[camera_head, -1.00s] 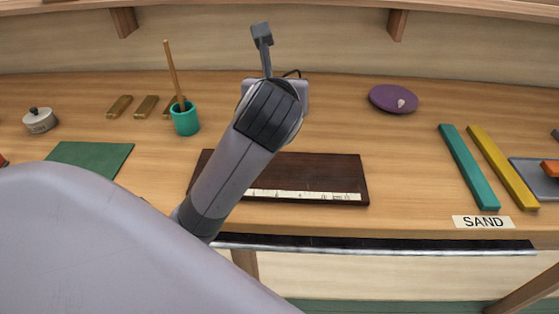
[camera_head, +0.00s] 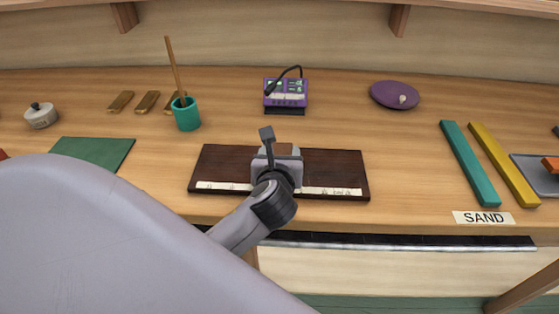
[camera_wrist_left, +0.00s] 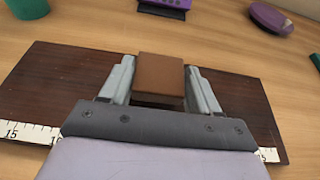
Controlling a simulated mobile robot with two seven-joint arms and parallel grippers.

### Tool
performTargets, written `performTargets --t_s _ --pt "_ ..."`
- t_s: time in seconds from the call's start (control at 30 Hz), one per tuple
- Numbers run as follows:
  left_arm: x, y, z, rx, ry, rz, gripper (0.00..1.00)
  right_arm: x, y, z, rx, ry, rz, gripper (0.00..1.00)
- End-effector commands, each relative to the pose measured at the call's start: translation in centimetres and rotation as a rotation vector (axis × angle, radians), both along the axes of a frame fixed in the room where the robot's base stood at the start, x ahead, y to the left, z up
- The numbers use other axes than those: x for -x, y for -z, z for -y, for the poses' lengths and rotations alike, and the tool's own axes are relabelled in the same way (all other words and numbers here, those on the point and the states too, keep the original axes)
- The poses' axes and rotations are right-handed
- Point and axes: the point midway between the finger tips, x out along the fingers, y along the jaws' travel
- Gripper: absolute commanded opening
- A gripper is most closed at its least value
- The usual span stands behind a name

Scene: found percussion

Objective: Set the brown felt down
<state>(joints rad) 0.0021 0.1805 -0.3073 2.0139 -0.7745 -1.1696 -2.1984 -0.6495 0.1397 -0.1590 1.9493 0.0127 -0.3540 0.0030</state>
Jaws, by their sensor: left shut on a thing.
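The brown felt (camera_wrist_left: 160,75) is a small brown block between the two fingers of my left gripper (camera_wrist_left: 160,88) in the left wrist view. The gripper is shut on it. In the head view my left gripper (camera_head: 279,152) is over the dark wooden board (camera_head: 335,170), which has a white marked strip along its front edge. The board also shows in the left wrist view (camera_wrist_left: 60,85). I cannot tell whether the felt touches the board. Only a little of the felt shows in the head view. My right gripper is not in view.
Behind the board stands a purple device (camera_head: 286,92) with a cable. A teal cup (camera_head: 186,116) with a stick is at back left, a green mat (camera_head: 95,152) at left. A purple disc (camera_head: 395,95), a teal bar (camera_head: 469,163) and a yellow bar (camera_head: 503,165) are at right.

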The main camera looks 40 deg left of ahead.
Motion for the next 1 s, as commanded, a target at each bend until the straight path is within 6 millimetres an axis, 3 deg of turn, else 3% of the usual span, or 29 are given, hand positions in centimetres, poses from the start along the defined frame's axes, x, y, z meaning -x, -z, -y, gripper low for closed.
performTargets --t_s 0.17,0.57,0.6,0.67,1.0 --pt "0.0 2.2 0.0 -0.001 -0.001 -0.002 0.29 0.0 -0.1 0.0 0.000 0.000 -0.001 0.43" --pt "0.0 2.6 0.0 0.000 -0.001 0.000 0.29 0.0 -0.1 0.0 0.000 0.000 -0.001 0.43" --pt "0.0 2.6 0.0 0.000 -0.001 0.000 0.68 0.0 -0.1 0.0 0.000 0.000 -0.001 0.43" --pt "0.0 2.6 0.0 0.001 -0.001 0.000 0.87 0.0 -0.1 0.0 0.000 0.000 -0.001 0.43" --pt "0.0 2.4 0.0 0.001 -0.001 0.000 0.87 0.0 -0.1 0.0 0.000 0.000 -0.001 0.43"
